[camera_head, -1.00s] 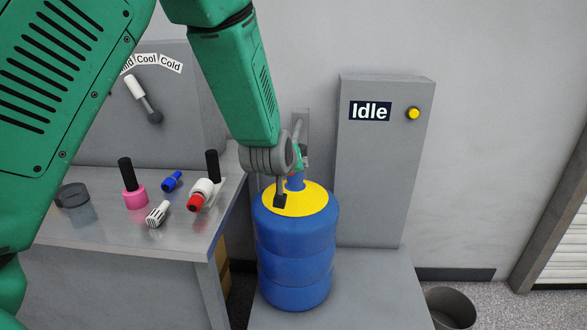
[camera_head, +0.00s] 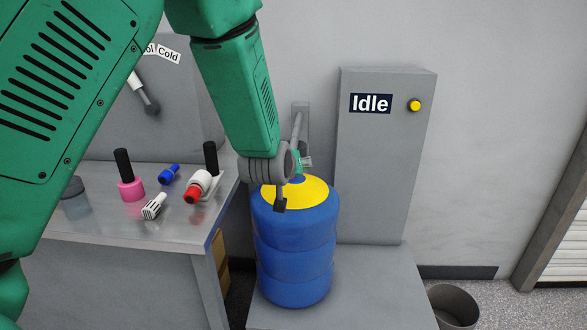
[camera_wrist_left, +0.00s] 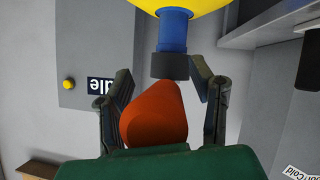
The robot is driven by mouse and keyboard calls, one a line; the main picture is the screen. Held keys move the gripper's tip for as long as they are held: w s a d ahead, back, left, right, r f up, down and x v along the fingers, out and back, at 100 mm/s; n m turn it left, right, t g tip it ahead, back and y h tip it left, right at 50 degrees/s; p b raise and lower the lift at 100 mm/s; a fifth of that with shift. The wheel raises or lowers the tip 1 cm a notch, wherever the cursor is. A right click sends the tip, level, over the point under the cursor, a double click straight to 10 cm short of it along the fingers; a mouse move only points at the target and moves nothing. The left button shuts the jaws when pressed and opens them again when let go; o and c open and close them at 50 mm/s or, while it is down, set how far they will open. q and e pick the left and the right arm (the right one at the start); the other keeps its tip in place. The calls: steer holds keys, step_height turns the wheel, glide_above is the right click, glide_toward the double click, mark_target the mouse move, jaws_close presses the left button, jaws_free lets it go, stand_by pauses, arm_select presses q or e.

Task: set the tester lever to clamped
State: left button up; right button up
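A grey lever (camera_head: 297,128) sits on a grey wall plate behind the blue barrel (camera_head: 293,255), partly hidden by my arm. Beside it stands the grey tester box (camera_head: 372,170) with the sign "Idle" (camera_head: 370,104) and a yellow button (camera_head: 414,105). My left gripper (camera_head: 292,182) is over the barrel's yellow top (camera_head: 318,190). In the left wrist view its fingers (camera_wrist_left: 162,75) are spread, with a dark cap (camera_wrist_left: 170,66) on the blue neck (camera_wrist_left: 174,32) between the tips. My right gripper is not in view.
A metal table (camera_head: 110,232) at left holds a pink bottle (camera_head: 131,190), a white and red fitting (camera_head: 198,186), a blue part (camera_head: 168,174) and a white slotted part (camera_head: 154,207). A bin (camera_head: 454,305) stands at lower right. The base right of the barrel is clear.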

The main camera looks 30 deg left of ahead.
arm_select(q)
steer(key=shift+s+f, duration=0.1)
steer(key=shift+f, duration=0.05)
steer(key=shift+s, duration=0.15)
steer(key=v, duration=1.1)
steer(key=shift+s+d+r, duration=0.2)
steer(key=shift+r, duration=0.05)
